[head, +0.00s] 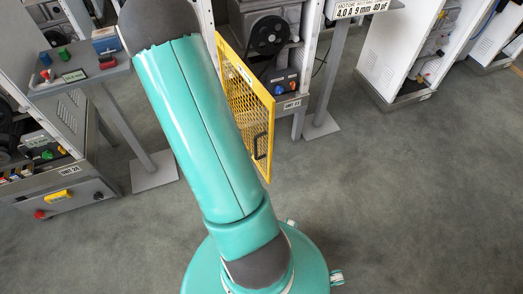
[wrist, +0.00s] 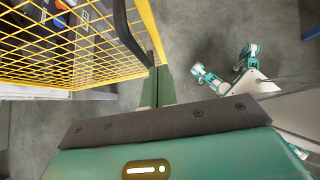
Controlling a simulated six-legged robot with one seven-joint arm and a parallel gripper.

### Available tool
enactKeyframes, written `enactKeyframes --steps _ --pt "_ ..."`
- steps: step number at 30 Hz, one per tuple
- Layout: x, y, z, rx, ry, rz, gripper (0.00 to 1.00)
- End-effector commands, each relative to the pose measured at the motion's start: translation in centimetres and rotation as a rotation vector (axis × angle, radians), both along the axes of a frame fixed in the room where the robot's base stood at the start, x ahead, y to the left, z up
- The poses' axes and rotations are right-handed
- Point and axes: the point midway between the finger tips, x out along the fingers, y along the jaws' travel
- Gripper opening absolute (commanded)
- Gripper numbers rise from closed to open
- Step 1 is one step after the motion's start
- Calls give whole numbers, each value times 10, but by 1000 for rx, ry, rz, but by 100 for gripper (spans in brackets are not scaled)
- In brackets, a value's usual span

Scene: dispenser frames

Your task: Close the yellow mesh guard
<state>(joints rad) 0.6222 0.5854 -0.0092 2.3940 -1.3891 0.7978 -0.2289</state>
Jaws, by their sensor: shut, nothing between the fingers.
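The yellow mesh guard (head: 247,108) stands swung out from the front of the machine labelled UNIT (head: 287,104) in the head view, so it is open. Its black handle (head: 262,148) is on the panel near the lower free edge. In the wrist view the guard (wrist: 70,50) fills the upper left, and its black handle (wrist: 124,28) runs down towards my fingers. My gripper (wrist: 158,72) is shut and empty, with its green fingertips close to the handle's end and the guard's edge. I cannot tell whether they touch. My arm hides the gripper in the head view.
A pedestal with a sign (head: 357,8) stands right of the machine. At the left are a grey pedestal table (head: 100,72) with small parts and another unit (head: 70,195). A white cabinet (head: 385,70) stands at the right. The grey floor at the right is clear.

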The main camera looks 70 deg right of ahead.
Motion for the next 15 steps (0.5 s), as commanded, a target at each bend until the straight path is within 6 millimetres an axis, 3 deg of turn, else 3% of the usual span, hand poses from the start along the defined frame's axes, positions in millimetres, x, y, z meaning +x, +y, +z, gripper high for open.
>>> enactKeyframes --steps 6,15 --pt "-20 -22 -32 3 3 -1 0" --pt "-39 -49 -30 1 -2 3 0"
